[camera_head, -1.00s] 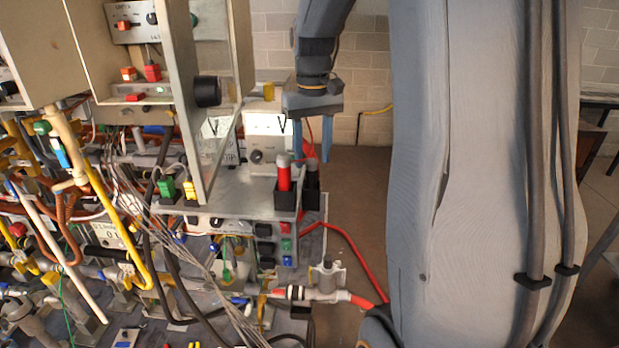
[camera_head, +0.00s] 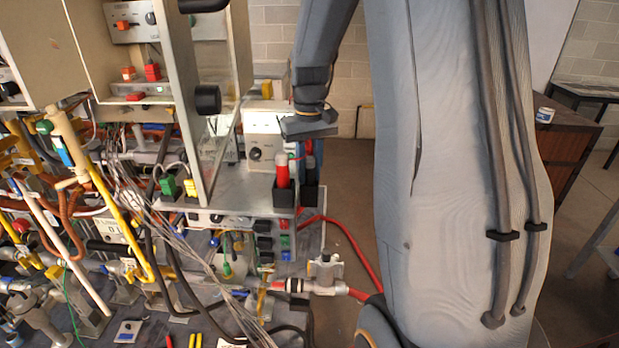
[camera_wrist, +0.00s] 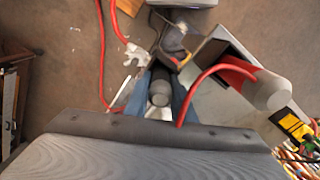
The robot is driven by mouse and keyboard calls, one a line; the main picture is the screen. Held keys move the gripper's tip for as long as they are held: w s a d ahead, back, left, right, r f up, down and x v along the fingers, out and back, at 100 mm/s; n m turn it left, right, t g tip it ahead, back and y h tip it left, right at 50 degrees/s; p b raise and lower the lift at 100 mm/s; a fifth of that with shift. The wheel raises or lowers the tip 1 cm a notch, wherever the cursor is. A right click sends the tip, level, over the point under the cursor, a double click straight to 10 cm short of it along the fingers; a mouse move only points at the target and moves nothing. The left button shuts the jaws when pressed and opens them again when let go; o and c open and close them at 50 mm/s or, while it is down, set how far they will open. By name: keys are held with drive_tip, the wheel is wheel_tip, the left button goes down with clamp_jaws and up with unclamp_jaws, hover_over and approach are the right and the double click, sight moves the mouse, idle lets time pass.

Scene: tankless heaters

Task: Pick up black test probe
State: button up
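The black test probe (camera_wrist: 159,93) stands upright with its grey top toward the wrist camera. It sits in the right of two black holders (camera_head: 311,196) on the corner of the grey bench unit. My gripper (camera_head: 310,170) points down over that holder. In the wrist view its blue fingers (camera_wrist: 162,80) are on either side of the probe, with a narrow gap, so it looks open. In the head view the fingers mostly hide the probe.
A red probe (camera_head: 282,170) stands in the left holder, close beside my fingers; its red cable (camera_wrist: 205,75) loops near them in the wrist view. A panel (camera_head: 218,130) rises to the left. A red hose (camera_head: 350,245) runs at the right.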

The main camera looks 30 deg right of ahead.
clamp_jaws()
drive_tip(key=shift+r, duration=0.2)
wheel_tip(320, 180, up, 10)
drive_tip(key=shift+f+b, duration=0.15)
drive_tip(key=shift+b, duration=1.1)
drive_tip(key=shift+o, duration=1.1)
unclamp_jaws()
drive_tip(key=shift+f, duration=0.1)
drive_tip(key=shift+c, duration=0.5)
